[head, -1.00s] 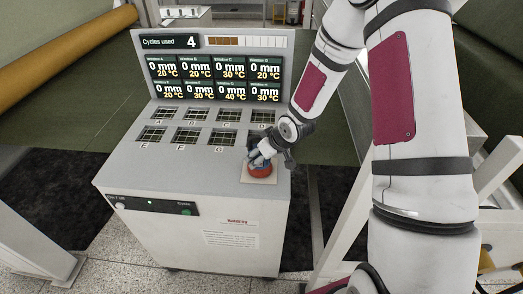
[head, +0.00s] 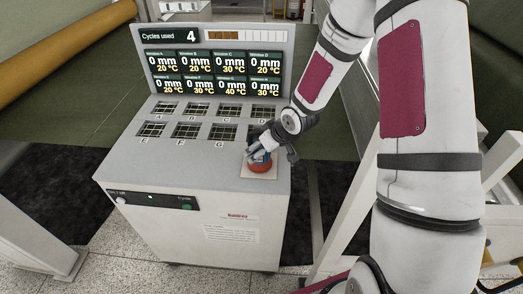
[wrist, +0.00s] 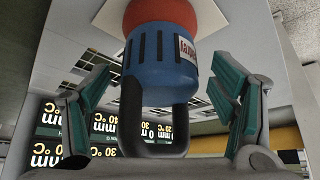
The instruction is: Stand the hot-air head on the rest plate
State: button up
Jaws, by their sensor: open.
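The hot-air head (wrist: 158,62) has a blue slotted body, a red end and a black loop handle (wrist: 153,125). In the head view its red end (head: 260,167) shows on the pale square rest plate (head: 259,177), at the front right of the console top. The plate also shows behind the red end in the wrist view (wrist: 107,17). The head appears upright, red end down. My gripper (wrist: 162,72) is open, with one finger on each side of the blue body and visible gaps between. In the head view my gripper (head: 268,148) partly hides the head.
The console (head: 150,165) has rows of lettered grille windows (head: 185,130) left of the plate. A display panel (head: 215,65) stands behind them, reading 4 cycles used. Pale frame posts (head: 350,190) stand to the right. A yellow roll (head: 70,55) lies at the back left.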

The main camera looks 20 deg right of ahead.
jog(key=s+d+r+m+h+p, duration=0.1)
jog(key=s+d+r+h, duration=0.1)
jog(key=s+r, duration=0.45)
jog(key=s+d+r+h, duration=0.1)
jog(key=s+r, duration=0.3)
jog(key=r, duration=0.6)
jog(key=s+d+r+m+h+p, duration=0.1)
jog(key=s+d+r+h, duration=0.1)
jog(key=s+r, duration=0.5)
jog(key=s+a+r+m+y, duration=0.1)
jog(key=s+a+r, duration=0.1)
jog(key=s+r, duration=0.3)
jog(key=s+a+r+m+y, duration=0.1)
jog(key=s+a+r, duration=0.2)
jog(key=s, duration=0.6)
notch_tip(320, 180, up, 2)
jog(key=shift+a+r+m, duration=0.2)
jog(key=shift+a+m, duration=0.1)
